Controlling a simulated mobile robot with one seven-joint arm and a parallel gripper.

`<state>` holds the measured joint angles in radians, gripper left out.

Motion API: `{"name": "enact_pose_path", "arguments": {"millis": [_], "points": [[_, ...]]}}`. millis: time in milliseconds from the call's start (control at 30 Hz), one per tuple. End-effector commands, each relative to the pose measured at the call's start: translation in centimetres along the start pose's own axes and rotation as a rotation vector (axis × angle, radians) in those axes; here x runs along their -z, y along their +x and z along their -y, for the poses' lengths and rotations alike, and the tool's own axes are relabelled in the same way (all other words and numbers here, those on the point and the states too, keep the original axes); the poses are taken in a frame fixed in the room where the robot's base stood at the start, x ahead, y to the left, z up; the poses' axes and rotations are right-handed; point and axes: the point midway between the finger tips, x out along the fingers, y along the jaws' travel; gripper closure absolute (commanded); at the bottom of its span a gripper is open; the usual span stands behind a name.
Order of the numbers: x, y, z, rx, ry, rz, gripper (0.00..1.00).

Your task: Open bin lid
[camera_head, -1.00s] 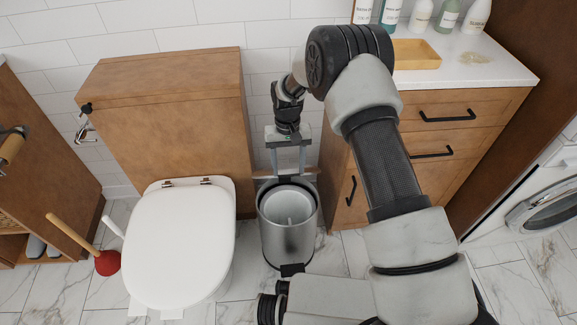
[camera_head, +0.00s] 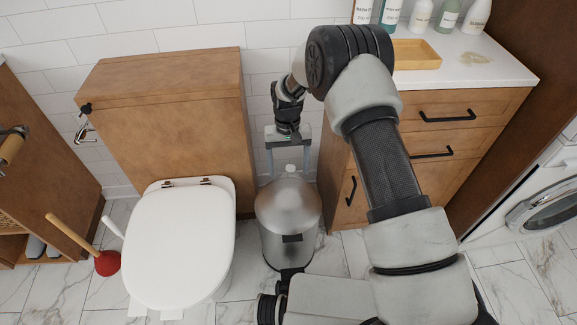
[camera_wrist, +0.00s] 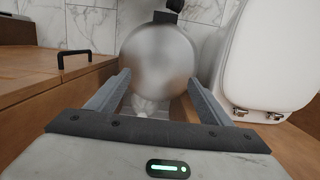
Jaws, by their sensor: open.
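The metal bin (camera_head: 285,245) stands on the floor between the toilet and the wooden drawer cabinet. Its round silver lid (camera_head: 288,207) is down over the top, with a dark tab at its front edge. My gripper (camera_head: 289,172) is open at the back of the bin, fingers pointing down, with a small white thing (camera_head: 290,169) showing between them. In the wrist view the lid (camera_wrist: 160,60) lies beyond and between the two spread fingers of my gripper (camera_wrist: 155,90). Nothing is held. Whether a finger touches the lid I cannot tell.
The white toilet (camera_head: 180,240) is close on the left of the bin. The wooden drawer cabinet (camera_head: 430,135) with black handles is close on the right. The tiled wall is close behind.

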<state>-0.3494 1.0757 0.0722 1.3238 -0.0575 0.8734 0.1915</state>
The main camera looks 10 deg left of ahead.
Motion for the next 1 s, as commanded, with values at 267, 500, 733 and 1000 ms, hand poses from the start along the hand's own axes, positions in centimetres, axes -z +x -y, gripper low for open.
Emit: {"name": "enact_pose_path", "arguments": {"millis": [267, 500, 733, 1000], "points": [[0.1, -4.8, 0.0, 0.001, 0.000, -0.004, 0.27], [0.1, -10.9, 0.0, 0.001, 0.000, -0.005, 0.27], [0.1, -15.3, 0.0, 0.001, 0.000, -0.004, 0.27], [0.1, -17.3, 0.0, 0.000, 0.000, -0.002, 0.27]]}}
